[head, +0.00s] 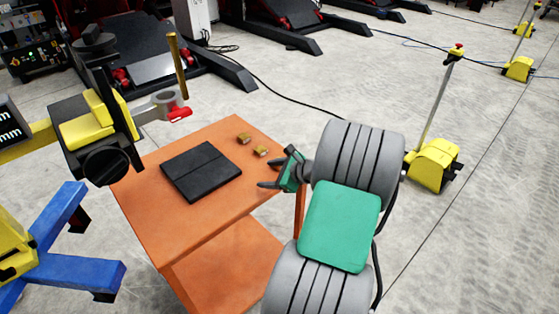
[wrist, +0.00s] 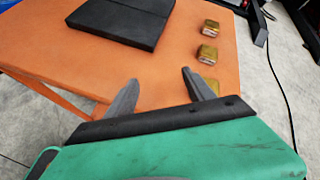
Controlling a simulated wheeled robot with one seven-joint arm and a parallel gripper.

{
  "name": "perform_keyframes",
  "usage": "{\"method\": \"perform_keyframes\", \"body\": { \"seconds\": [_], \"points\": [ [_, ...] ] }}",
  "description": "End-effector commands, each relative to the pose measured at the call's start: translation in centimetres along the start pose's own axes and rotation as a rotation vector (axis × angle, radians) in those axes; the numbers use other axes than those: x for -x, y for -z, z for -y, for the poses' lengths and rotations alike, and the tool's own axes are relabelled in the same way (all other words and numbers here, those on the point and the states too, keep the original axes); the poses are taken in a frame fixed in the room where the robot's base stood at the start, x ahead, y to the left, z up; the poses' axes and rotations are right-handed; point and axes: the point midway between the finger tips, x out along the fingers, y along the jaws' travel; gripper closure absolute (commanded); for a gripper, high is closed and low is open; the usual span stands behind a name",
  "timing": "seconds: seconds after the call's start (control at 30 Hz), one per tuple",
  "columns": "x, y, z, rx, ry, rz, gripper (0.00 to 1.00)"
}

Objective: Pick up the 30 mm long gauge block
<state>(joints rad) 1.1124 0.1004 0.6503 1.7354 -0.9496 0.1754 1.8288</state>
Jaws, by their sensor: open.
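Several small brass-coloured blocks lie on the orange table (head: 215,215). In the head view I see a farther block (head: 243,138) and a nearer block (head: 261,151). The wrist view shows three in a row: a far one (wrist: 211,27), a middle one (wrist: 207,54) and a near one (wrist: 213,87), partly hidden by my right finger and gripper body. I cannot tell which is the 30 mm gauge block. My gripper (head: 278,169) is open and empty at the table's right edge; its fingers (wrist: 160,78) point over the tabletop, left of the block row in the wrist view.
A black two-part plate (head: 200,171) lies on the table left of the blocks; it also shows in the wrist view (wrist: 125,18). A yellow and black positioner (head: 95,125) on blue legs stands left of the table. A yellow floor unit (head: 433,163) stands at right.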

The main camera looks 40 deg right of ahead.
Motion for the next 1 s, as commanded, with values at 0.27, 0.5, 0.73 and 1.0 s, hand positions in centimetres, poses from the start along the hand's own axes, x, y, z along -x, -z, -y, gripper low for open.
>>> {"method": "perform_keyframes", "body": {
  "seconds": [0.27, 0.5, 0.73, 1.0],
  "points": [
    [3.6, 5.4, 5.7, -0.503, 0.194, 0.170, 0.38],
    [0.3, 4.6, 6.5, -0.502, 0.191, 0.170, 0.38],
    [-3.2, 4.1, 7.2, -0.501, 0.191, 0.168, 0.38],
    [-3.3, 4.2, 7.3, -0.501, 0.194, 0.168, 0.41]
  ]
}}
